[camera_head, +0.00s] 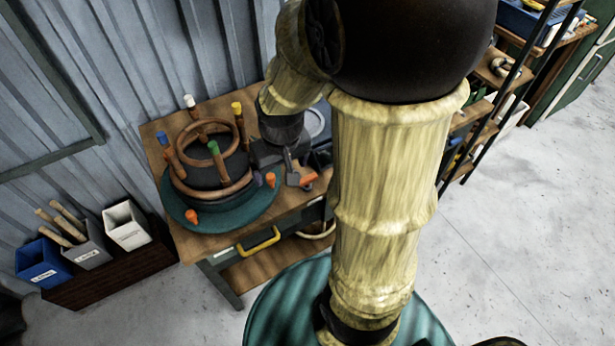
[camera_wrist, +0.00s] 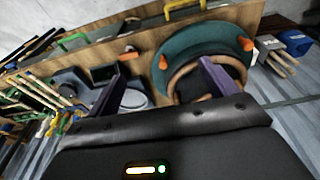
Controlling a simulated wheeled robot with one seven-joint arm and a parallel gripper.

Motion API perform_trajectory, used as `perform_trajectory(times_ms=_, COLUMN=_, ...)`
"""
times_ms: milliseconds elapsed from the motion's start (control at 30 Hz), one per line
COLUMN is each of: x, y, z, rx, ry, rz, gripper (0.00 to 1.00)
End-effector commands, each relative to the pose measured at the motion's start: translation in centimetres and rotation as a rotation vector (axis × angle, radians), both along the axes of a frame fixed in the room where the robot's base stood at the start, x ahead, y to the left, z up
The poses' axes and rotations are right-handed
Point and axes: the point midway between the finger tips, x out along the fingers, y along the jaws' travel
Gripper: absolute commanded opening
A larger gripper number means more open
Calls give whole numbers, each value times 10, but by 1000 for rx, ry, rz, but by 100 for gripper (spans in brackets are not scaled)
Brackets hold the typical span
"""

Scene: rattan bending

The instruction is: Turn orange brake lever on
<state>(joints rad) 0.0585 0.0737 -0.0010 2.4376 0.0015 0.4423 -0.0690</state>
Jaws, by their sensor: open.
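A round bending stand with a teal base (camera_head: 230,217) sits on the wooden bench, with rattan rings (camera_head: 222,190) around its dark drum. Two orange lever ends show at its rim: one at the front (camera_head: 191,216) and one on the right (camera_head: 270,179). In the wrist view the right one (camera_wrist: 163,62) appears between my finger lines, and the other (camera_wrist: 247,44) is farther right. I cannot tell which is the brake lever. My gripper (camera_wrist: 160,66) is open and empty, pointing down beside the stand's right side. Contact with either lever is not visible.
An orange-tipped tool (camera_head: 307,180) lies on the bench right of the stand. A yellow drawer handle (camera_head: 258,241) is on the bench front. Bins (camera_head: 128,226) stand at left.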

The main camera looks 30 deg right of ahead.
Motion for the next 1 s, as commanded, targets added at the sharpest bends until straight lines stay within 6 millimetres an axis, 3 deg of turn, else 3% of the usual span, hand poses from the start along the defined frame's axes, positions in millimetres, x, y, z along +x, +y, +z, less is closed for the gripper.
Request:
perform_trajectory(times_ms=33, x=16, y=-12, z=-13, rx=-3, ry=20, rz=-6, gripper=85)
perform_trajectory(times_ms=200, x=63, y=-60, z=-35, rx=-8, ry=104, rz=2, gripper=85)
perform_trajectory(times_ms=400, x=94, y=-108, z=-51, rx=5, ry=175, rz=19, gripper=85)
perform_trajectory(times_ms=533, x=99, y=-117, z=-51, rx=9, ry=188, rz=26, gripper=85)
perform_trajectory(times_ms=833, x=98, y=-116, z=-51, rx=9, ry=188, rz=26, gripper=85)
perform_trajectory(times_ms=1000, x=98, y=-116, z=-62, rx=9, ry=191, rz=26, gripper=85)
